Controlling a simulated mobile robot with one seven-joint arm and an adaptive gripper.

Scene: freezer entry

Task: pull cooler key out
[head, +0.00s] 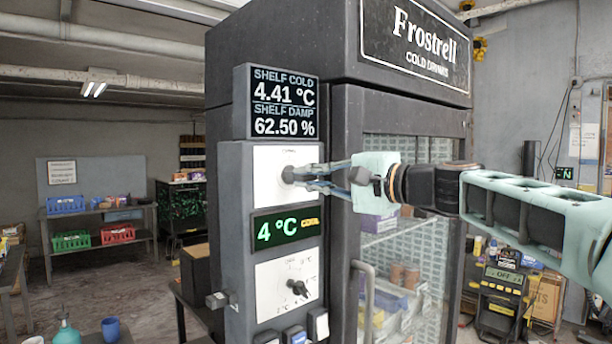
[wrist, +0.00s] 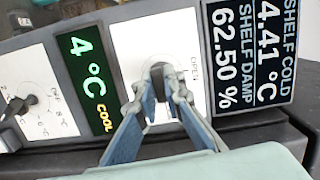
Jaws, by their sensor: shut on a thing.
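The cooler key (head: 287,174) is at the upper white plate (head: 268,160) on the control panel of the drinks cooler. Only a small grey part of it shows. My gripper (head: 302,178) reaches in from the right, with its fingertips shut on the key in front of the plate. In the wrist view my gripper (wrist: 163,85) covers most of the key and the keyhole. The word OPEN is printed on the plate beside the fingertips. I cannot tell how deep the key sits.
Below the plate are a green 4 °C display (head: 286,230) and a black dial (head: 297,288). A screen (head: 283,102) above reads 4.41 °C and 62.50 %. The cooler's glass door (head: 405,250) and its handle (head: 364,300) are just right of the panel, under my arm.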

